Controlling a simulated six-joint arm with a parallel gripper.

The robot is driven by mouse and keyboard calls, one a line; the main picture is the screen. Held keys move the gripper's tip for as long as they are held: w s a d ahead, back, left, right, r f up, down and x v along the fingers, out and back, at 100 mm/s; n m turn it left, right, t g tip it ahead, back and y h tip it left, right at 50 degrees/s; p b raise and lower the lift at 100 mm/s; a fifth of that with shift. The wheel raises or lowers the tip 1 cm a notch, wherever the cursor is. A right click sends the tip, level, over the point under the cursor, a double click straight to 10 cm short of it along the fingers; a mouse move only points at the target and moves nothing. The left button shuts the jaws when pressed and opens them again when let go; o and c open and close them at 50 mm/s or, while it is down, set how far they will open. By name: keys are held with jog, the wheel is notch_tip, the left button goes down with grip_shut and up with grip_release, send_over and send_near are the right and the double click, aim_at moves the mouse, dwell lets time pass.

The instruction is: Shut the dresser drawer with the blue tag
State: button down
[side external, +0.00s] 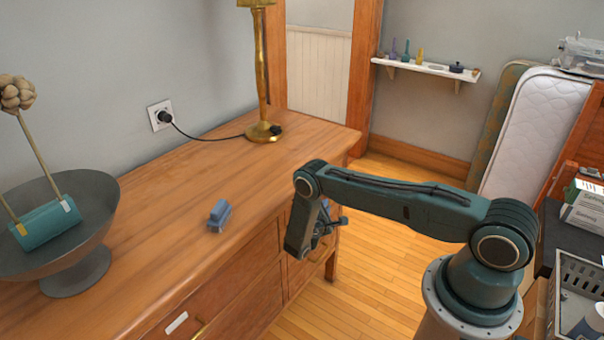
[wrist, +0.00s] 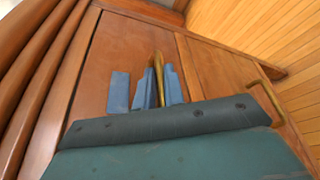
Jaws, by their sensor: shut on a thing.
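The wooden dresser (side external: 150,225) runs along the wall at the left in the side external view. The blue tag (wrist: 119,93) is on a wooden drawer front (wrist: 95,85) in the wrist view. A brass handle (wrist: 158,68) stands just right of the tag. My gripper (wrist: 161,86) is at this handle, with one blue finger on each side, shut on it. In the side external view my gripper (side external: 325,232) reaches down at the dresser's front, near its far right end. My arm partly hides the drawer there, and I cannot tell how far it stands out.
Another brass handle (wrist: 268,103) is at the right in the wrist view. A white-tagged drawer (side external: 177,322) is nearer the camera. On the dresser top are a brass lamp (side external: 262,130), a small blue object (side external: 219,215) and a grey bowl (side external: 75,255). The wooden floor (side external: 390,190) beyond is clear.

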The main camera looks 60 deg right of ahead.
jog(key=c, duration=1.5)
grip_release()
jog(key=shift+s+a, duration=0.1)
jog(key=v, duration=1.3)
jog(key=shift+s+a+r, duration=0.1)
jog(key=shift+a+r, duration=0.05)
jog(key=shift+a, duration=0.15)
jog(key=shift+r, duration=0.1)
